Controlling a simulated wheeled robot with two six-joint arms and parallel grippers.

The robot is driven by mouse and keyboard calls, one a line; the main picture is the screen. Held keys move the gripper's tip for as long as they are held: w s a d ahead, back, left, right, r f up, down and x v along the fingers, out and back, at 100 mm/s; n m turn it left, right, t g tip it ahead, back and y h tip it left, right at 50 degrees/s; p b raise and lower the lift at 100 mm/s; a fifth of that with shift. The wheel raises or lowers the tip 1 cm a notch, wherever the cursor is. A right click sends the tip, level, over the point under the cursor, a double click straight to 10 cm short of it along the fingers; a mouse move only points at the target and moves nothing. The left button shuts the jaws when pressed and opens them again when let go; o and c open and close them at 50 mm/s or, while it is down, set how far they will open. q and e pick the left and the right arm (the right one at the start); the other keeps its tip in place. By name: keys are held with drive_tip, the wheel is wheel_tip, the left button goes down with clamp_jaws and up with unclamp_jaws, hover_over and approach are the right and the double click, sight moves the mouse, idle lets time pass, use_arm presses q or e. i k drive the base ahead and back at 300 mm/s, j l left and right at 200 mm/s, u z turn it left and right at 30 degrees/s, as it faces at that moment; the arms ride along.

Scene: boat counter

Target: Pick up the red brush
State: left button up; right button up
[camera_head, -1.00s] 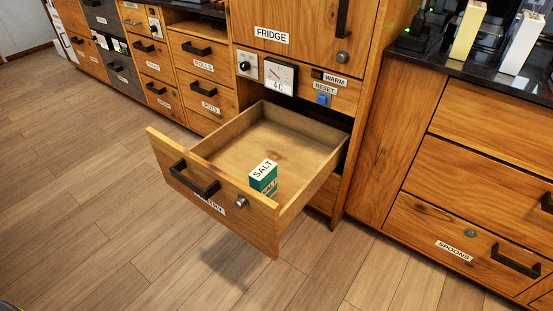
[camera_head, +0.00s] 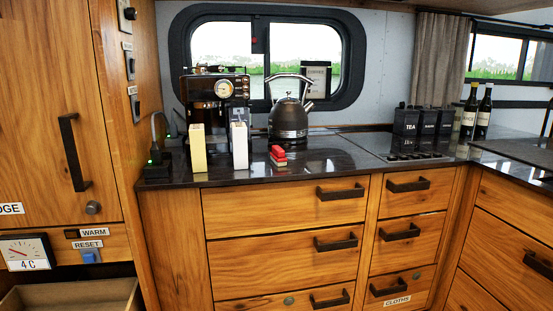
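A small red object (camera_head: 278,156), which looks like the red brush, lies on the dark counter (camera_head: 330,163) near its front edge. It is in front of the kettle and right of the white box; its details are too small to make out. Neither of my grippers is in view.
A yellow box (camera_head: 198,148) and a white box (camera_head: 239,146) stand left of the red object, before a coffee machine (camera_head: 215,92). A kettle (camera_head: 289,120) stands behind it. Black canisters (camera_head: 405,122) and bottles (camera_head: 483,112) are right. An open drawer (camera_head: 70,296) shows at lower left.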

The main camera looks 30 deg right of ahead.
sight(278, 154)
drive_tip(key=z, duration=0.4)
drive_tip(key=i+z, duration=0.1)
drive_tip(key=z, duration=0.75)
drive_tip(key=i+j+z, duration=0.1)
drive_tip(key=z, duration=0.7)
drive_tip(key=j+z, duration=0.1)
drive_tip(key=z, duration=0.3)
drive_tip(key=i+j+z, duration=0.1)
drive_tip(key=z, duration=0.25)
drive_tip(key=j+z, duration=0.2)
drive_tip(key=z, duration=0.2)
drive_tip(key=j+z, duration=0.15)
drive_tip(key=z, duration=0.25)
drive_tip(key=j, duration=0.4)
drive_tip(key=i+j, duration=0.15)
drive_tip(key=j, duration=0.2)
drive_tip(key=u, duration=0.5)
drive_tip(key=j+u, duration=0.1)
drive_tip(key=u, duration=0.35)
drive_tip(key=i+u, duration=0.1)
drive_tip(key=u, duration=0.4)
